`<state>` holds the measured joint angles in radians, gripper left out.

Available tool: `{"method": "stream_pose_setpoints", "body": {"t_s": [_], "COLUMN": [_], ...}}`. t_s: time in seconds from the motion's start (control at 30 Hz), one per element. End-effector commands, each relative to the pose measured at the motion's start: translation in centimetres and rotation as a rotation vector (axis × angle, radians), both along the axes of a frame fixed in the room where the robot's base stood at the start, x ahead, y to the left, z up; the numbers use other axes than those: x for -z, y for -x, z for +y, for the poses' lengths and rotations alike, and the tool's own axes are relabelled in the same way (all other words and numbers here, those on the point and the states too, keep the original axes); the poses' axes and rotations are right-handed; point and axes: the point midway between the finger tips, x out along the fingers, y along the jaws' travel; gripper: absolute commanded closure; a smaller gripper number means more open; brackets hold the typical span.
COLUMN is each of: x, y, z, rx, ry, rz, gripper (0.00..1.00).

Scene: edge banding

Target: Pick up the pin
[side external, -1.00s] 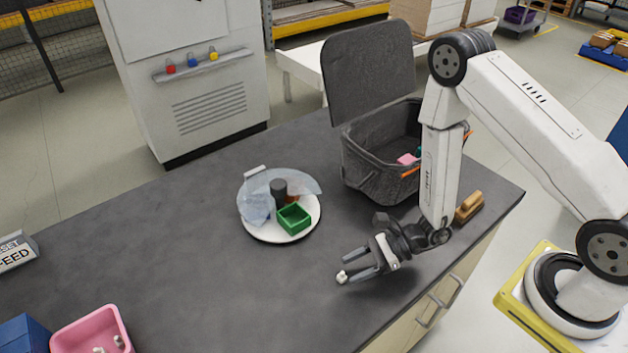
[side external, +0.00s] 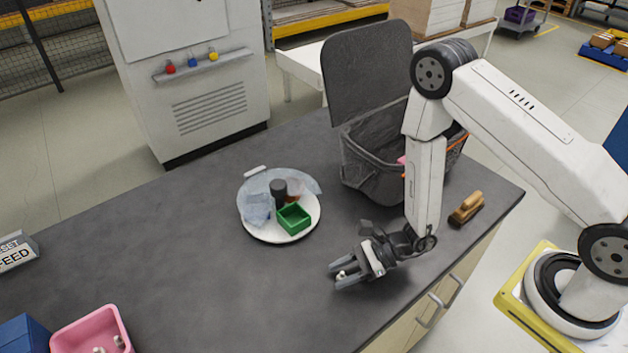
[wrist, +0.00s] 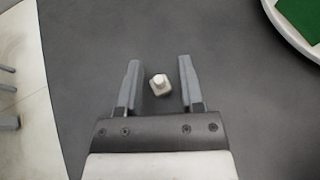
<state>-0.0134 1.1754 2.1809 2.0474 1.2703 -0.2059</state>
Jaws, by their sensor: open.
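The pin (wrist: 160,84) is a small pale piece with a squarish base and a narrower top. It lies on the dark grey table (wrist: 90,30). My gripper (wrist: 158,75) is open, and in the wrist view the pin sits between its two fingers, near the tips, with a gap on both sides. In the side external view my gripper (side external: 340,276) is low over the table near its front edge, and the pin (side external: 341,274) shows as a small pale spot between the fingers.
A white round plate (side external: 262,234) holds a green square tray (side external: 293,217), a dark cylinder and clear film. A pink bin (side external: 75,340) is at the lower left. The table's middle is clear.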

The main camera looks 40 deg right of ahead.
Motion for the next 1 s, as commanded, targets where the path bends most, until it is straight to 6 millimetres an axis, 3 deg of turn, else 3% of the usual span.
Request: {"method": "stream_pose_setpoints", "body": {"t_s": [0.03, 0.1, 0.13, 0.7, 1.0], "x": [0.0, 0.0, 0.0, 0.0, -1.5], "y": [0.0, 0.0, 0.0, 0.1, 0.0], "z": [0.0, 0.0, 0.0, 0.0, 0.0], "rx": [0.0, 0.0, 0.0, -0.001, -0.001], "ry": [0.0, 0.0, 0.001, 0.004, 0.002], "rz": [0.0, 0.0, 0.0, 0.006, 0.002], "gripper": [0.72, 0.94, 1.0, 1.0, 1.0]}}
